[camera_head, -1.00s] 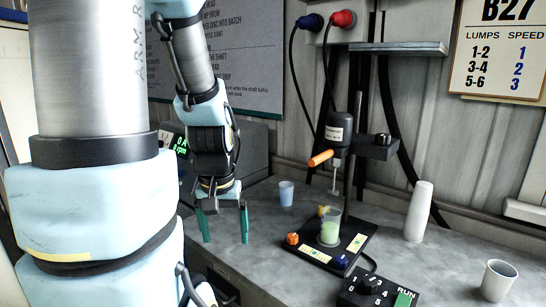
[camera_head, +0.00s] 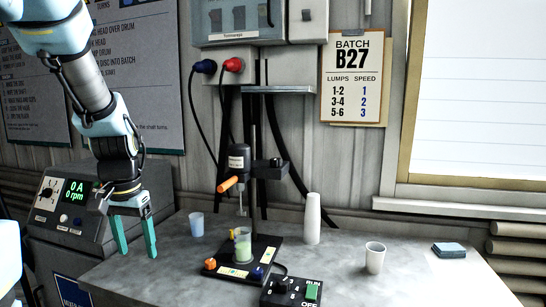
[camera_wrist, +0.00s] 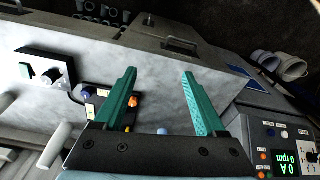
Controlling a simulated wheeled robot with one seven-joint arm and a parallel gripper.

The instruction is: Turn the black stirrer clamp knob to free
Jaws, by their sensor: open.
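The black clamp knob (camera_head: 276,162) sits on top of a dark clamp block (camera_head: 266,171), right of the black stirrer motor (camera_head: 239,160). An orange handle (camera_head: 231,184) sticks out at the front left of the motor. The stirrer shaft (camera_head: 240,203) hangs above a cup of green liquid (camera_head: 243,246). My gripper (camera_head: 137,235) is left of the stirrer and well apart from it, pointing down, its green fingers open with nothing between them. In the wrist view the open fingers (camera_wrist: 159,75) hang over the bench, with the stirrer base partly hidden behind the left finger. The knob cannot be made out there.
A blue cup (camera_head: 197,225), a tall white stack of cups (camera_head: 312,219) and a white cup (camera_head: 375,257) stand on the grey bench (camera_head: 345,280). A black switch box (camera_head: 290,292) is at the front edge. A shelf (camera_head: 278,89) and cables are behind the stirrer.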

